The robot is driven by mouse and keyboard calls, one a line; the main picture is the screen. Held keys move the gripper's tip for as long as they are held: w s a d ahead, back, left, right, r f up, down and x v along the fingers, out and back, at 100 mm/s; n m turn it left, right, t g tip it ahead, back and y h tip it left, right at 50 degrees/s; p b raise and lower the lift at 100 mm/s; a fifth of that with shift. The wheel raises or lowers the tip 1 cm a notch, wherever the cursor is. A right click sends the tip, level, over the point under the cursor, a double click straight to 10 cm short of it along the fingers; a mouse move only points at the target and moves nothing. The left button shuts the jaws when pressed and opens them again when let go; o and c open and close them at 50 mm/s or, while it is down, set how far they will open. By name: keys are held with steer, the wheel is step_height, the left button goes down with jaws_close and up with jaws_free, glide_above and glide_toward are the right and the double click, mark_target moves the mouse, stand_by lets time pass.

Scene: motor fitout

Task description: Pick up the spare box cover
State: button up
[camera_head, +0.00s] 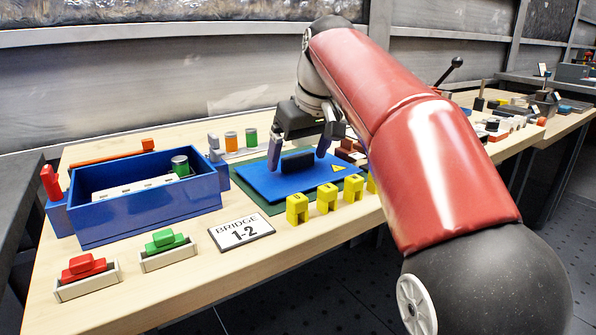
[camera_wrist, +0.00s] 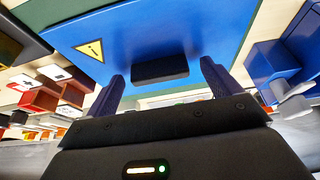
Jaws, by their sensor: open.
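The spare box cover (camera_head: 262,182) is a flat blue plate with a black block handle (camera_head: 297,162) and a yellow warning triangle. It lies on a dark green mat (camera_head: 240,192) on the wooden bench. In the wrist view the cover (camera_wrist: 215,30) fills the upper middle, and its handle (camera_wrist: 160,69) shows between the fingertips. My gripper (camera_head: 299,152) is open above the cover, with one finger on each side of the handle. In the wrist view my gripper (camera_wrist: 160,78) has clear gaps on both sides of the handle. I cannot tell whether the fingertips touch the cover.
Several yellow blocks (camera_head: 327,198) and a "BRIDGE 1-2" plate (camera_head: 241,232) line the front. Red (camera_head: 82,267) and green (camera_head: 165,242) pieces sit in trays at front left.

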steer(key=shift+c, duration=0.4)
steer(key=c, duration=1.3)
steer(key=shift+r, duration=0.2)
